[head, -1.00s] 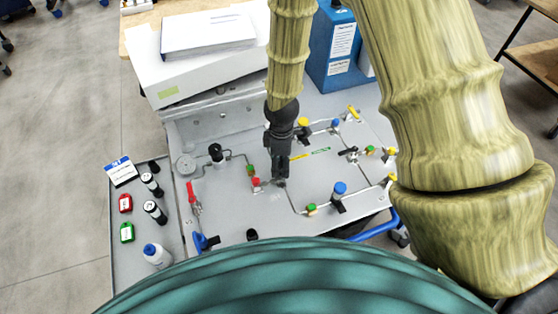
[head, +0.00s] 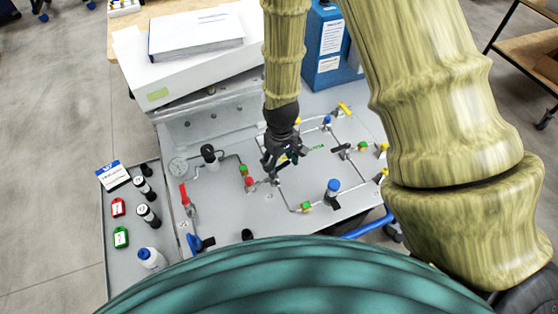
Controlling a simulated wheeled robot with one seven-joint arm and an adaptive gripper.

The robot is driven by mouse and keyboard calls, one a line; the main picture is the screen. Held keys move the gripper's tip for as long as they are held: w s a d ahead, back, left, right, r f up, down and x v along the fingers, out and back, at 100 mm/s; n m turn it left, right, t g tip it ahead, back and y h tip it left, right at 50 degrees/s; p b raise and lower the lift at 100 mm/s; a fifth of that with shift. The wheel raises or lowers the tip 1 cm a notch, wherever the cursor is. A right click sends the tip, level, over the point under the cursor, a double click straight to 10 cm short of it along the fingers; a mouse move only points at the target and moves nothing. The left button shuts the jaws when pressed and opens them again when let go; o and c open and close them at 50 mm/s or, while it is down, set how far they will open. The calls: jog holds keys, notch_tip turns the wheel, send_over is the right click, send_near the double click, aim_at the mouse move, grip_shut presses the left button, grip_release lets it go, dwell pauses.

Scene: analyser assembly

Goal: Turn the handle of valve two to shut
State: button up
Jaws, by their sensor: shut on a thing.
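My gripper (head: 271,175) is low over the middle of the grey valve panel (head: 235,215), pointing down and slightly left. It is shut on what appears to be a small valve handle on the pipe run there. The fingers hide most of that handle and valve, so its angle cannot be told. I cannot read a number that marks valve two. A red fitting (head: 249,185) and a green fitting (head: 244,170) sit just left of the fingers.
A side tray (head: 125,275) holds bottles and tags. A white box (head: 190,75) and blue box (head: 326,45) stand behind.

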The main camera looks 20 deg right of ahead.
aim_at(281, 168)
jog(key=shift+s+m, duration=0.25)
jog(key=shift+m, duration=0.95)
jog(key=o, duration=1)
jog(key=shift+r, duration=0.1)
jog(key=shift+r, duration=5.9)
jog(key=shift+s, duration=0.1)
